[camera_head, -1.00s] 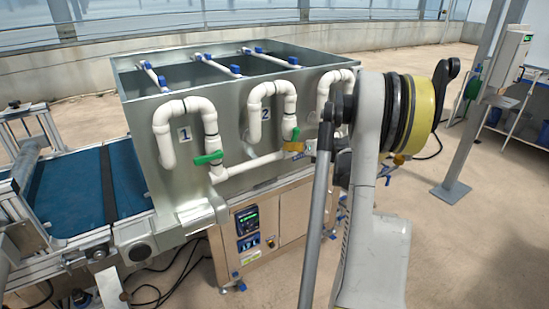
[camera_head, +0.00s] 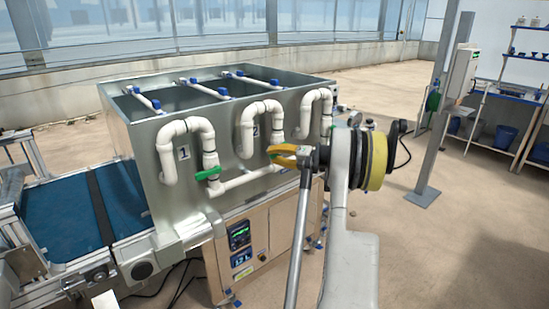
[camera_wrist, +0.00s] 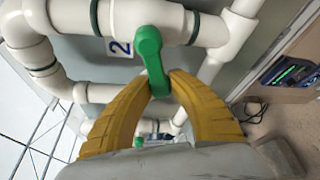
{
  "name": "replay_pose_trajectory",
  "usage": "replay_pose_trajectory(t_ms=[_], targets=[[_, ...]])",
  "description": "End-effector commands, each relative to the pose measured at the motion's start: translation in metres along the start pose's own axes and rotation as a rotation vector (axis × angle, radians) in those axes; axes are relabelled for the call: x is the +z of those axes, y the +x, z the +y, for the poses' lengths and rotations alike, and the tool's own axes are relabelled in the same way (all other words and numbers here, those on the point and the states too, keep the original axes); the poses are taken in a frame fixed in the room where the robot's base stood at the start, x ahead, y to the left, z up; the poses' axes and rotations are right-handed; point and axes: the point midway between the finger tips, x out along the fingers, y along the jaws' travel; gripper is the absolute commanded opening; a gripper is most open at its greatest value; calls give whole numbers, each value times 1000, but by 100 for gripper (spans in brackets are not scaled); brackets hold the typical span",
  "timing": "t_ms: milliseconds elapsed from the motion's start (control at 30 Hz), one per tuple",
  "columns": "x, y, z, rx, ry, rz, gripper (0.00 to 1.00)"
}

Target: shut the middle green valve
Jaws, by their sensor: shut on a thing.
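The middle green valve (camera_wrist: 149,42) sits on the white pipe beside the "2" label, in the wrist view. Its handle runs from the pipe down between my yellow fingertips and lies roughly across the pipe. My gripper (camera_wrist: 164,84) is closed around the handle's free end, one finger on each side. In the head view my gripper (camera_head: 284,155) reaches in from the right at the foot of the number 2 pipe. Its fingers and my arm hide the middle valve there.
The left green valve (camera_head: 207,173) sits on the number 1 pipe. A white cross pipe (camera_head: 248,181) runs between the valves. The metal tank (camera_head: 140,140) stands behind the pipes, with a blue conveyor belt (camera_head: 122,197) to its left.

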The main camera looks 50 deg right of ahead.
Motion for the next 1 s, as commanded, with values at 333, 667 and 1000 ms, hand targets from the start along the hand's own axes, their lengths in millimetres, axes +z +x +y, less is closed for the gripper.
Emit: replay_pose_trajectory(t_ms=[333, 667, 1000], targets=[[1, 1, 6, 33, 78, -3, 0], [1, 0, 6, 35, 82, -4, 0], [1, 0, 6, 34, 82, -3, 45]])
